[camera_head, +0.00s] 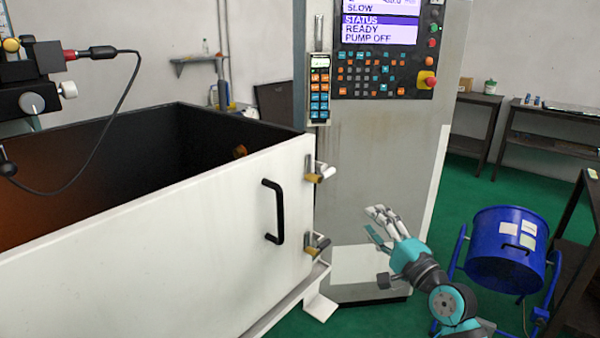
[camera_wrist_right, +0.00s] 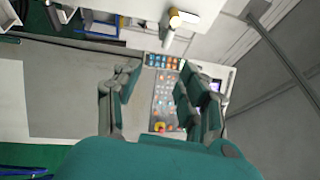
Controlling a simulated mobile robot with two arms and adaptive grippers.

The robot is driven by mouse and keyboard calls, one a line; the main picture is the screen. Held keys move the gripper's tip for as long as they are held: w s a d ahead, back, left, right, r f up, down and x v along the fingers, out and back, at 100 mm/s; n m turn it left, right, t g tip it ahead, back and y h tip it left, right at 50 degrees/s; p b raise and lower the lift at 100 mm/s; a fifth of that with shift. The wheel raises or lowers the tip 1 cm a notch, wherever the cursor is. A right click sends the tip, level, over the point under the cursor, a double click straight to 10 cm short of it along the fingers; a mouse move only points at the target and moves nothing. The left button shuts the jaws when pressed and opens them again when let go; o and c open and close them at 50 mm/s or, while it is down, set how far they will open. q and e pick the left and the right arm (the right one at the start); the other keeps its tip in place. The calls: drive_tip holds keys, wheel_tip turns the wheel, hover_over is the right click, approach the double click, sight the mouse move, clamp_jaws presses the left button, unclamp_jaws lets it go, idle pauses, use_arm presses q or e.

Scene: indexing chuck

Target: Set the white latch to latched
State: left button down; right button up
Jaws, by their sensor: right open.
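The white latch (camera_head: 326,172) is at the upper right edge of the white door (camera_head: 215,215), with a white handle and a brass-coloured part. It also shows at the top of the right wrist view (camera_wrist_right: 168,40), beyond my fingers. A similar latch with a grey handle (camera_head: 318,246) sits lower on the same edge; whether either is latched I cannot tell. My right gripper (camera_head: 373,221) is open and empty, below and to the right of the white latch and apart from it. Its spread fingers also show in the right wrist view (camera_wrist_right: 158,86). My left gripper is out of view.
A black handle (camera_head: 274,211) stands out from the door. A grey control cabinet (camera_head: 385,150) with a screen and buttons is behind the latches, with a pendant (camera_head: 319,90) at its left side. A blue drum (camera_head: 506,250) stands right of my right arm.

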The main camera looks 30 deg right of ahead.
drive_tip(key=r, duration=0.1)
drive_tip(key=p, duration=0.3)
approach(331, 174)
drive_tip(key=w, duration=0.6)
drive_tip(key=w+r, duration=0.1)
drive_tip(key=w, duration=0.2)
drive_tip(key=shift+d+r, duration=0.15)
drive_tip(key=shift+d, duration=0.05)
clamp_jaws()
